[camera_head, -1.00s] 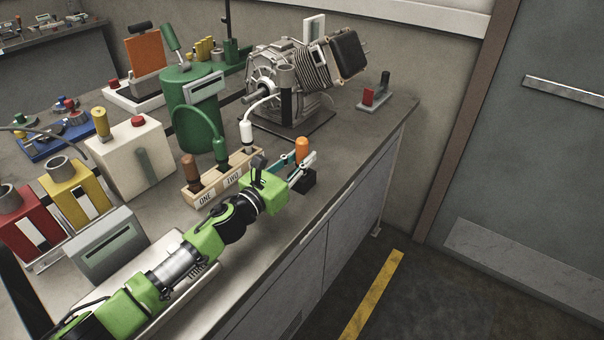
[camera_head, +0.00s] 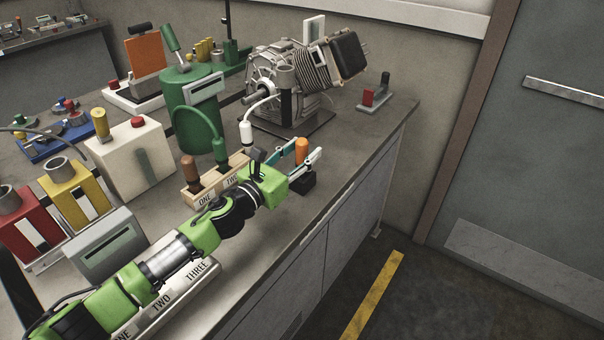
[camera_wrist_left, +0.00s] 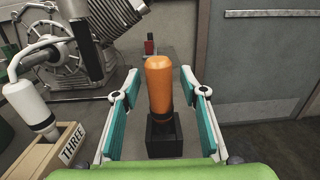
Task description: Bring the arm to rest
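My left gripper (camera_head: 308,149) is open near the front edge of the bench. In the left wrist view its two teal-lined fingers (camera_wrist_left: 160,85) stand apart, one on each side of an orange-handled piece (camera_wrist_left: 159,80), with a gap on both sides. The orange piece (camera_head: 302,146) stands upright in a small black block (camera_head: 303,184), which also shows in the left wrist view (camera_wrist_left: 164,138). My green left arm reaches in from the lower left. My right gripper is not in view.
A wooden rack (camera_head: 205,196) marked ONE and TWO, holding brown, green and white plugs, stands just behind the gripper. Its slot marked THREE (camera_wrist_left: 73,145) shows in the wrist view. A motor (camera_head: 285,85) stands farther back. A labelled pale tray (camera_head: 200,275) lies beneath my arm.

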